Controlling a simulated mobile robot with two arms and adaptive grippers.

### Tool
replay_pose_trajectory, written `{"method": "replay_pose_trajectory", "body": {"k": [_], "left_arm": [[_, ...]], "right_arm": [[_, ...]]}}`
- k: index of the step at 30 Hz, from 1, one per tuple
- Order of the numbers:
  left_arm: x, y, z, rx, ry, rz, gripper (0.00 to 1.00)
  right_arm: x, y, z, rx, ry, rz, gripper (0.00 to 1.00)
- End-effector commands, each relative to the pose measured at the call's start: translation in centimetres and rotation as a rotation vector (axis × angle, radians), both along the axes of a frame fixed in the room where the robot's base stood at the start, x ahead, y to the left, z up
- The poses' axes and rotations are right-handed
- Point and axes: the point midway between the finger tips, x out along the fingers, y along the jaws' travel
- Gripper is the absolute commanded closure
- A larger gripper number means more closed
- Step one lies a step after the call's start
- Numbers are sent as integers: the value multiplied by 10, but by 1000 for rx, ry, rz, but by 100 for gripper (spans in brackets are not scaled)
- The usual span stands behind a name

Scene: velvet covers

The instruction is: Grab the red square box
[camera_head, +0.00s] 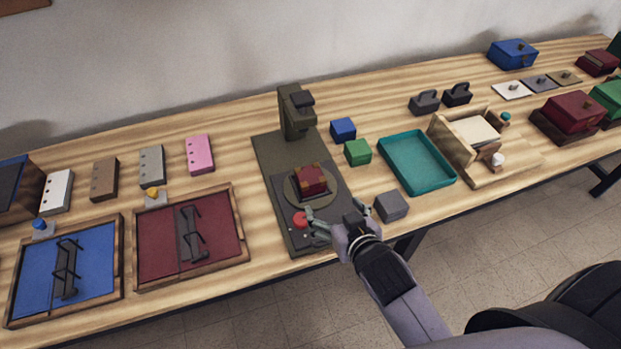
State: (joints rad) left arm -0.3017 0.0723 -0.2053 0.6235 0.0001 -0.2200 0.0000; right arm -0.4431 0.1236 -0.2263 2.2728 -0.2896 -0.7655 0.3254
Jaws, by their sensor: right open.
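A small dark red square box (311,179) sits on the round plate of a dark olive machine (275,152) in the middle of the table. Its top looks red with darker, brownish parts. My right gripper (334,209) is open and empty, just in front of the box and apart from it, over the machine's front right edge. One finger is close to a red button (299,219) on the machine's base; I cannot tell if they touch. My left gripper is not in view.
A blue cube (343,129), a green cube (357,152) and a grey cube (391,206) stand right of the machine. The grey one is close to my right gripper. A teal tray (417,162) lies beyond. A framed red panel (222,220) lies to the left.

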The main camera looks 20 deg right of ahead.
Motion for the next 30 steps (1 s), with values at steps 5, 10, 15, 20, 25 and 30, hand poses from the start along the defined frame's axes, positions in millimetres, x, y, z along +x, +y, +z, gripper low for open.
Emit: {"method": "replay_pose_trajectory", "body": {"k": [5, 10, 15, 20, 25, 30], "left_arm": [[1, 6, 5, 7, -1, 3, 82], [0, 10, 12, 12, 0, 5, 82], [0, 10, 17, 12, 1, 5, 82], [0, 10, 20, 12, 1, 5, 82], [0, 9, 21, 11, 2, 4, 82], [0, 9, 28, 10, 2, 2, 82]], "right_arm": [[20, 4, 2, 8, -42, 7, 20], [53, 5, -13, 7, -41, 6, 20], [84, 6, -29, 7, -38, 6, 20], [106, 7, -41, 8, -38, 7, 20], [115, 7, -46, 7, -38, 6, 20], [128, 5, -50, 7, -37, 6, 20]]}}
